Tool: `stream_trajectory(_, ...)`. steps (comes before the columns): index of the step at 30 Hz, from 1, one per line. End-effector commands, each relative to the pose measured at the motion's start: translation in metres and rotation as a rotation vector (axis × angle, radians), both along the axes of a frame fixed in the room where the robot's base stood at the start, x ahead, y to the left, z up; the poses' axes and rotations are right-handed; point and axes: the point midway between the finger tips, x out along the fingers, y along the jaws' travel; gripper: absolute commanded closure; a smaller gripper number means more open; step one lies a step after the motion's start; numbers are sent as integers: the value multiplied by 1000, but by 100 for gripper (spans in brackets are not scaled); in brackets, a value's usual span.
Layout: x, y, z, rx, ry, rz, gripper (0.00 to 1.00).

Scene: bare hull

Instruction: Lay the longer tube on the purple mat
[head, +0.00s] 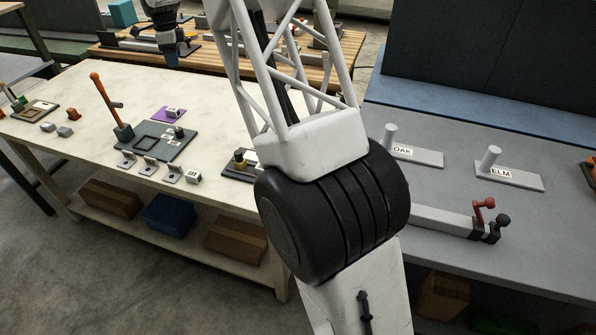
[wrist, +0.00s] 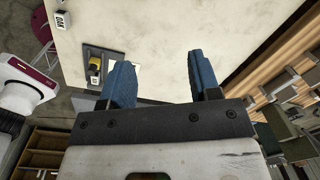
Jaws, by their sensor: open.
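The purple mat (head: 166,114) lies on the pale table in the head view. A small white labelled block (head: 173,112) stands on it. Two short grey cylinders stand upright on labelled plates on the grey bench: one by the OAK label (head: 390,133), one by the ELM label (head: 493,156). I cannot tell whether they are the tubes, or which is longer. My gripper (wrist: 160,65) is open and empty in the wrist view, its blue fingers apart above the pale table. It seems to show at the top of the head view (head: 171,57), beyond the mat.
A green-grey board (head: 155,147) and an orange upright lever (head: 103,95) stand near the mat. Small brackets (head: 148,164) line the table's front. A dark tray with a yellow-and-black item (wrist: 95,68) lies on the table. A bar with red and black knobs (head: 445,219) lies on the bench.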

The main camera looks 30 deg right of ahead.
Motion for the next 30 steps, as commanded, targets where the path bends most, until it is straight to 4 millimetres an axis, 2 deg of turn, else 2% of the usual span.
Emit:
stream_trajectory(3, -27, -8, 20, -5, -10, 76, 43)
stream_trajectory(12, -96, -28, 58, -18, -30, 274, 43)
stream_trajectory(22, -177, -47, 90, -38, -54, 491, 43)
stream_trajectory(30, -246, -61, 108, -59, -70, 669, 43)
